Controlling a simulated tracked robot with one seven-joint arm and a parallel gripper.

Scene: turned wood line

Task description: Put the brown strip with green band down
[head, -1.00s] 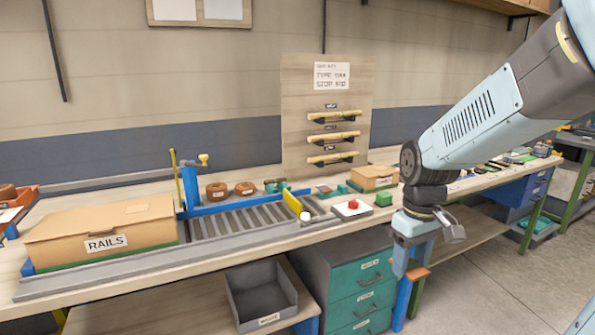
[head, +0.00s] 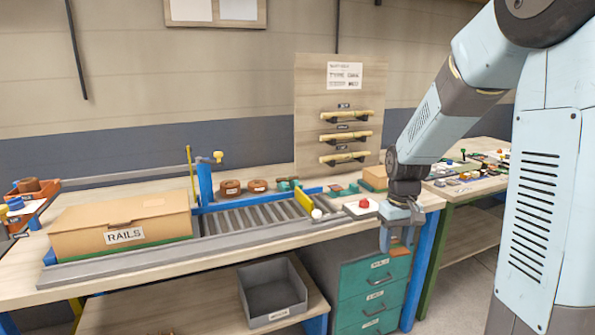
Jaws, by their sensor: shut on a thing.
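My gripper (head: 396,245) hangs fingers-down at the front edge of the workbench, in front of the teal drawers. It is shut on the brown strip with green band (head: 400,251), which shows as a small orange-brown piece between the fingertips. I cannot make out its green band; much of it is hidden by the fingers or too small to tell.
The bench (head: 246,255) carries a RAILS box (head: 120,222), a roller conveyor (head: 250,217) and a red button (head: 363,204) close left of my gripper. A grey open bin (head: 272,291) stands on the lower shelf. Teal drawers (head: 372,290) stand below. A cluttered second bench (head: 470,182) is behind right.

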